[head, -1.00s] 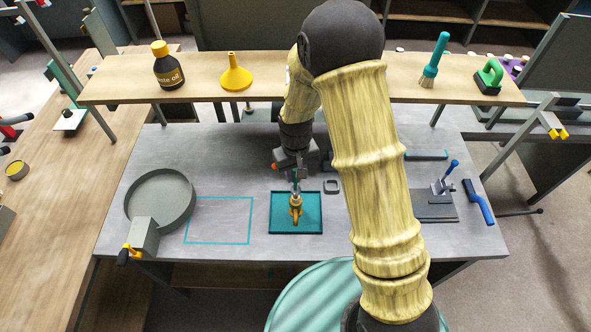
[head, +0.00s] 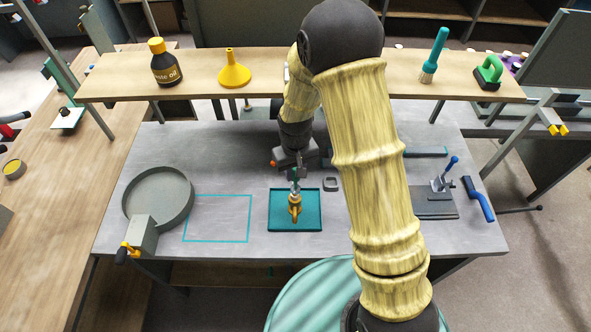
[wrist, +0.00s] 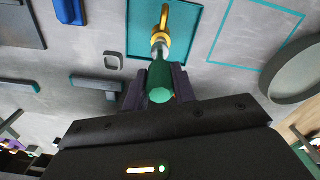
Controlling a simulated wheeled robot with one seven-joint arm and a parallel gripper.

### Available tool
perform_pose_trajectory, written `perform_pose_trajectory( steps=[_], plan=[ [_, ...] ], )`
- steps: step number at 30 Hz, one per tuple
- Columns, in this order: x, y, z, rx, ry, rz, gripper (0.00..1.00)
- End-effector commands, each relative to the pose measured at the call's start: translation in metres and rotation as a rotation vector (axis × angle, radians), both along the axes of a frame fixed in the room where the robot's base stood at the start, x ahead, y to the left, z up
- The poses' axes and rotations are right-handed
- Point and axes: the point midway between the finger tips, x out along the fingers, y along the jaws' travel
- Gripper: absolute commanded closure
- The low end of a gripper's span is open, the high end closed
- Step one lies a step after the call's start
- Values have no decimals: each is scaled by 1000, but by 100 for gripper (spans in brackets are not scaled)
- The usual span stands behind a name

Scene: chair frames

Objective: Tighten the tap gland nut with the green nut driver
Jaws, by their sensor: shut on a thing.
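My gripper (wrist: 160,85) is shut on the green nut driver (wrist: 159,92), whose green handle sits between the fingers in the wrist view. The driver's metal shaft points at the brass tap (wrist: 161,32), and its tip meets or overlaps the top of the tap; I cannot tell if it is seated on the gland nut, which is hidden. In the head view the brass tap (head: 295,212) stands on the teal square tray (head: 309,222), and my gripper (head: 296,172) is just above and behind it.
A round grey pan (head: 130,205) and a teal taped outline (head: 217,241) lie left of the tray. A small grey square ring (head: 331,184) is close by on the right. A shelf (head: 300,82) crosses behind, holding a bottle (head: 166,68) and a yellow funnel (head: 234,72).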

Motion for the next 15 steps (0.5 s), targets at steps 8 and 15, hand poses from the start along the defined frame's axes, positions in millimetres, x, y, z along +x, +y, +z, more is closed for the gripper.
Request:
perform_pose_trajectory(
  steps=[8,15],
  plan=[
    [0,1,-8,0,0,3,96],
    [0,1,-14,0,0,1,96]
  ],
)
